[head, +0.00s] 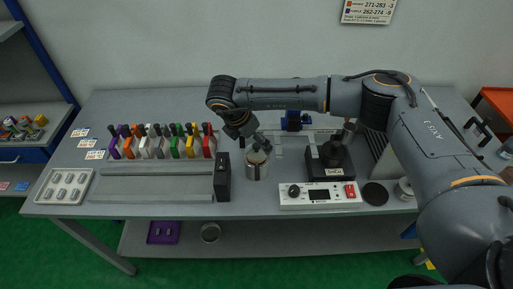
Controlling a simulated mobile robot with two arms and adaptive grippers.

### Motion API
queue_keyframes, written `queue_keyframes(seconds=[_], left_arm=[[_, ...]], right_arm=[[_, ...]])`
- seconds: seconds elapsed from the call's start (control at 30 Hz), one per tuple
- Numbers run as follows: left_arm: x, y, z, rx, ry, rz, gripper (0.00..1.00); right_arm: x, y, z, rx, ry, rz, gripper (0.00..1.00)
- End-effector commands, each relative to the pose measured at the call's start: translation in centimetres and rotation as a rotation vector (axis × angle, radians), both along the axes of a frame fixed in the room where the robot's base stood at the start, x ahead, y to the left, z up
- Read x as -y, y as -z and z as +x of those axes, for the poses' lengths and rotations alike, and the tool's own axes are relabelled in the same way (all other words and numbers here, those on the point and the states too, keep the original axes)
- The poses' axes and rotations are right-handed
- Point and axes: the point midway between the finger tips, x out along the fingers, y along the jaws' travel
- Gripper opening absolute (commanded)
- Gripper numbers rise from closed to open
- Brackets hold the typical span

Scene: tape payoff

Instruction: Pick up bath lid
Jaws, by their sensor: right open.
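The dark bath (331,172) stands on the bench right of centre, with a label on its front. A dark rounded piece that looks like the bath lid (333,152) sits on top of it. My left gripper is not in view.
A white control box (320,195) with a red switch stands in front of the bath. A dark round disc (375,194) lies to its right. A black upright block (222,178) stands left of the cup. A rack of coloured tools (160,149) and a grey tray (63,187) are farther left.

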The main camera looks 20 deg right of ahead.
Motion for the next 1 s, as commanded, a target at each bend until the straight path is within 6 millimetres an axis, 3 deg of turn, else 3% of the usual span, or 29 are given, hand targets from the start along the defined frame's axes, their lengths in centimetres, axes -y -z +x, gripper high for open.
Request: queue_keyframes(seconds=[0.17,0.3,0.57,0.8,1.0], left_arm=[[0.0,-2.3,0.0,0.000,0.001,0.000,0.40],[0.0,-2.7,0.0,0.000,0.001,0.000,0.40],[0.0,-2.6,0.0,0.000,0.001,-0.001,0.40],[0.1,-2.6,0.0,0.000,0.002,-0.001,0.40],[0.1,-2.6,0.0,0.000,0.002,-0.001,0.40]], right_arm=[[0.7,1.9,0.5,-0.003,0.002,-0.002,0.93],[1.2,3.5,0.8,-0.001,0.001,0.001,0.93],[1.3,4.0,0.9,0.000,0.000,0.001,0.93],[1.3,4.0,0.9,0.000,0.000,0.001,0.46],[1.3,4.0,0.9,0.000,0.000,0.001,0.43]])
